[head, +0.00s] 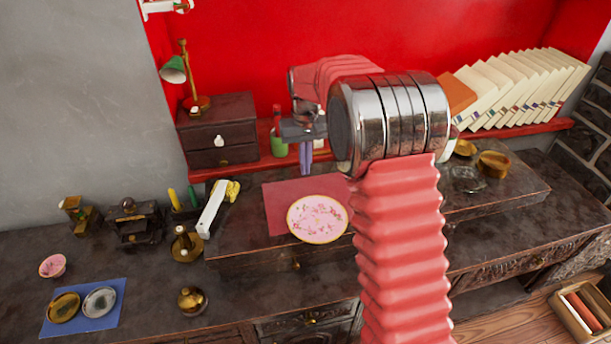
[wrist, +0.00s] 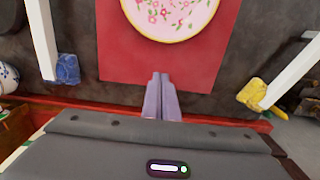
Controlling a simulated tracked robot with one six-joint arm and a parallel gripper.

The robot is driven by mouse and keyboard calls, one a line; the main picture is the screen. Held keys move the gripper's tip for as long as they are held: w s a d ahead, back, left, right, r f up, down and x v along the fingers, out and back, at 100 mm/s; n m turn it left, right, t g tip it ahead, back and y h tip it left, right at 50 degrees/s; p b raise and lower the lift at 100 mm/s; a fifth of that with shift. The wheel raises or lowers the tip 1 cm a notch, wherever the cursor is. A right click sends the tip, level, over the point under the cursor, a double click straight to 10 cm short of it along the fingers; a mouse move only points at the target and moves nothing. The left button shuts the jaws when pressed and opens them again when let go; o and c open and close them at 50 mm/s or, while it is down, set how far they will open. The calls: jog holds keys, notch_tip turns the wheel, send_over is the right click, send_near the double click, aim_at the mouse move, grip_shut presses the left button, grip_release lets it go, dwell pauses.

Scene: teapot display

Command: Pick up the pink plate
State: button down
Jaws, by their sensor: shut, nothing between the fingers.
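The pink plate (head: 317,218) has a gold rim and a floral pattern. It lies flat on a red mat (head: 279,205) on the dark desk, partly past the mat's edge. In the wrist view the plate (wrist: 172,14) is at the top, cut off by the frame edge, on the red mat (wrist: 120,62). My gripper (head: 306,172) has purple fingers pointing down, behind the plate in the head view. In the wrist view my gripper (wrist: 161,78) has its fingertips together and empty, over the mat and apart from the plate.
A white handle with a yellow end (head: 215,205) lies left of the mat; it also shows in the wrist view (wrist: 254,92). A drawer box (head: 218,130), green bottle (head: 278,140) and row of books (head: 520,88) stand behind. Small brass items (head: 186,243) are at left.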

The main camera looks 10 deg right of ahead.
notch_tip(320, 180, up, 4)
jog(key=shift+f, duration=0.2)
jog(key=c, duration=2.4)
grip_release()
jog(key=shift+c, duration=0.2)
